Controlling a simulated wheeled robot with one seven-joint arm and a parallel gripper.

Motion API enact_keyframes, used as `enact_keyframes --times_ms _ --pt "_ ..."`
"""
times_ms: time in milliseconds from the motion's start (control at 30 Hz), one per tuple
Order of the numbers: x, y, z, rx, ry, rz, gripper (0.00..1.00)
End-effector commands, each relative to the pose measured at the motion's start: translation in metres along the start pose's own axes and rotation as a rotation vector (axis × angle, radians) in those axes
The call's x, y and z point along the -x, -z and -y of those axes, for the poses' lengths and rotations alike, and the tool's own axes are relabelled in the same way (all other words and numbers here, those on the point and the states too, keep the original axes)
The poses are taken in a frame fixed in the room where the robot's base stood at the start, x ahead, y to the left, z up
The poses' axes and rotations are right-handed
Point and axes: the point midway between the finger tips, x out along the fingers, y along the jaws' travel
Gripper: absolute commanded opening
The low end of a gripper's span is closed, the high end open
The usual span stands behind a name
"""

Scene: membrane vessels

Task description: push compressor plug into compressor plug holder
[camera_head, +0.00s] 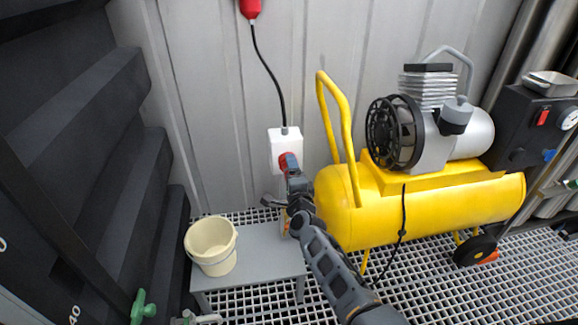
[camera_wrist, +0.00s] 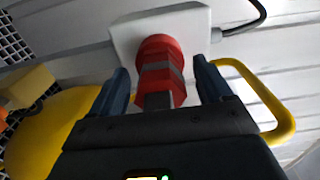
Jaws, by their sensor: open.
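The red compressor plug (camera_head: 286,159) is at the front of the white wall box (camera_head: 279,142), which looks like its holder. In the wrist view the red plug (camera_wrist: 157,52) sits against the face of the white box (camera_wrist: 198,28), with a grey band and a dark grey end toward me. I cannot tell how deep it sits. My gripper (camera_head: 292,176) is in front of the box. In the wrist view its two fingers (camera_wrist: 160,80) are open, one on each side of the plug, with gaps visible. The box's socket opening is hidden behind the plug.
The yellow compressor (camera_head: 430,215) stands right of my arm, its yellow handle (camera_head: 345,125) close to the box. A grey bench (camera_head: 262,250) with a cream bucket (camera_head: 212,243) is below left. A black cable (camera_head: 271,75) runs from the box up to a red fitting (camera_head: 250,8).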

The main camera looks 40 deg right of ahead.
Motion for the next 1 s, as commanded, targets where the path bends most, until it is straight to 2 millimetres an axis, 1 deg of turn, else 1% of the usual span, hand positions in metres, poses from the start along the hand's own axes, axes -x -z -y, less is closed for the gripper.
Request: enact_keyframes --times_ms 433,467,1000 --pt "0.0001 0.0002 0.0 0.0 0.0 0.0 0.79" --pt "0.0001 0.0002 0.0 0.0 0.0 0.0 0.77" --pt "0.0001 0.0 -0.0001 0.0 0.0 0.0 0.25"
